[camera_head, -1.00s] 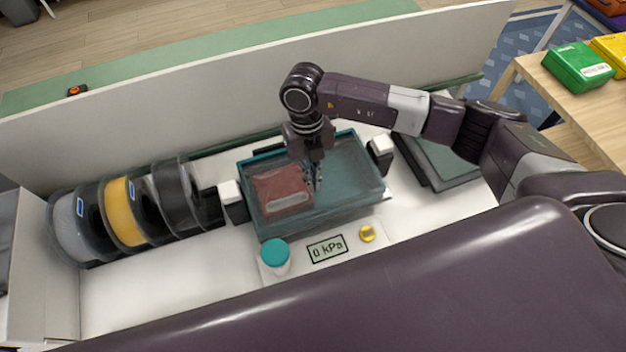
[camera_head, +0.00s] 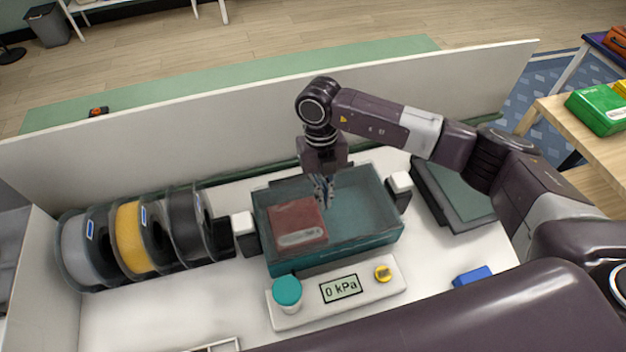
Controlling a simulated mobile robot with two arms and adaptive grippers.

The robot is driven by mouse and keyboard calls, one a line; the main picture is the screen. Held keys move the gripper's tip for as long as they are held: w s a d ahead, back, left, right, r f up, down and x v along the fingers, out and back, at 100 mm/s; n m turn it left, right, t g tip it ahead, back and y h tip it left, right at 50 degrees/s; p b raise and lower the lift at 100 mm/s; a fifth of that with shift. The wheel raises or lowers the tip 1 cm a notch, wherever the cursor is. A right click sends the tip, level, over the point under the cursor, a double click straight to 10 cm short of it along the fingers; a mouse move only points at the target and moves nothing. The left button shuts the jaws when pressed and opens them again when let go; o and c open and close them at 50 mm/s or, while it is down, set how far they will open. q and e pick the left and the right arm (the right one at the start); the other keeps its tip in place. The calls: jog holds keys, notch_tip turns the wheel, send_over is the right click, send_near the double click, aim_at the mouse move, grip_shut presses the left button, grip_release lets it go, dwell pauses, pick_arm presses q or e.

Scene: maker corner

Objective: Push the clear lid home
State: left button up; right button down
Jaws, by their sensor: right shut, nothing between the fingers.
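A teal see-through box (camera_head: 335,258) stands on the white bench with a dark red pack (camera_head: 298,222) inside, at its left. The clear lid is hard to make out against the box, and I cannot tell how it sits. My right gripper (camera_head: 325,203) points down over the middle of the box, just right of the pack. Its fingers are shut with nothing between them. I cannot tell whether the fingertips touch anything. A white panel (camera_head: 372,297) in front of the box has a display reading "0 kPa" (camera_head: 341,288). My left gripper is not in view.
White-topped black blocks flank the box at left (camera_head: 243,223) and right (camera_head: 401,182). Several filament spools (camera_head: 130,240) stand at the left. A low white wall (camera_head: 200,115) runs behind.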

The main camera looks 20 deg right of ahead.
jog(key=w+b, duration=0.1)
jog(key=w, duration=0.2)
jog(key=w+b, duration=0.2)
jog(key=w, duration=0.1)
jog(key=w+b, duration=0.1)
jog(key=w, duration=0.2)
jog(key=shift+a+f, duration=0.1)
jog(key=shift+a, duration=0.15)
jog(key=shift+w+a+b, duration=0.1)
jog(key=shift+w+b, duration=0.35)
jog(key=shift+w, duration=0.7)
